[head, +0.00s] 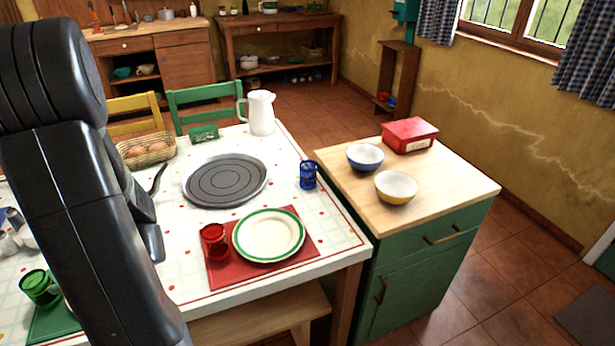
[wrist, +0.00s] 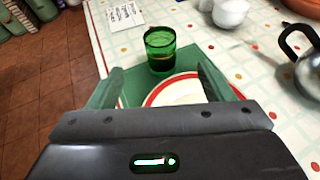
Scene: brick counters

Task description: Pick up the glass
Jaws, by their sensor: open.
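A green glass (wrist: 160,50) stands upright in the wrist view, just beyond a white plate with a red rim (wrist: 175,92). It also shows at the lower left of the head view (head: 40,288). My gripper (wrist: 157,80) is open and empty, its fingers spread to either side of the plate and the glass ahead of the tips. In the head view my arm hides the gripper. A red glass (head: 214,242) stands on a red mat, and a blue one (head: 308,175) stands near the table's right edge.
A green mat (wrist: 135,92) lies under the plate. A kettle (wrist: 308,70) with a black handle is at the right of the wrist view, and a white cup (wrist: 230,12) at the back. A white jug (head: 260,113) stands at the table's far end.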

